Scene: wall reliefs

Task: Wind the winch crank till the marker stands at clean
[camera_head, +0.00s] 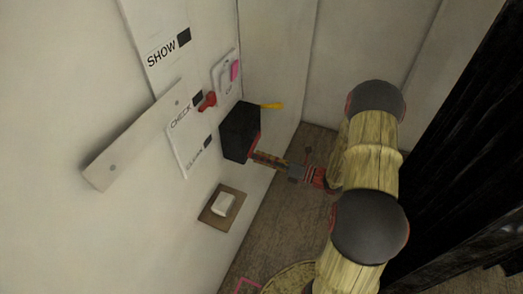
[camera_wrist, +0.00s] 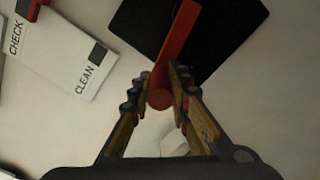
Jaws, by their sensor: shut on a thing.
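The winch is a black box (camera_head: 238,131) on the wall; its dark face also fills the top of the wrist view (camera_wrist: 225,25). A red crank arm (camera_wrist: 180,42) crosses it and ends in a round red knob (camera_wrist: 160,97). My gripper (camera_wrist: 160,88) is shut on the crank knob, one finger on each side. In the head view my gripper (camera_head: 258,158) meets the winch's lower right side, hiding most of the crank. A white scale (camera_head: 184,140) reads SHOW, CHECK and CLEAN downward. The red marker (camera_head: 208,101) stands beside the CHECK square.
A white switch on a brown plate (camera_head: 234,208) sits below the winch. A white plate with a pink part (camera_head: 235,70) is above. A yellow lever (camera_head: 272,105) sticks out near the winch's top.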

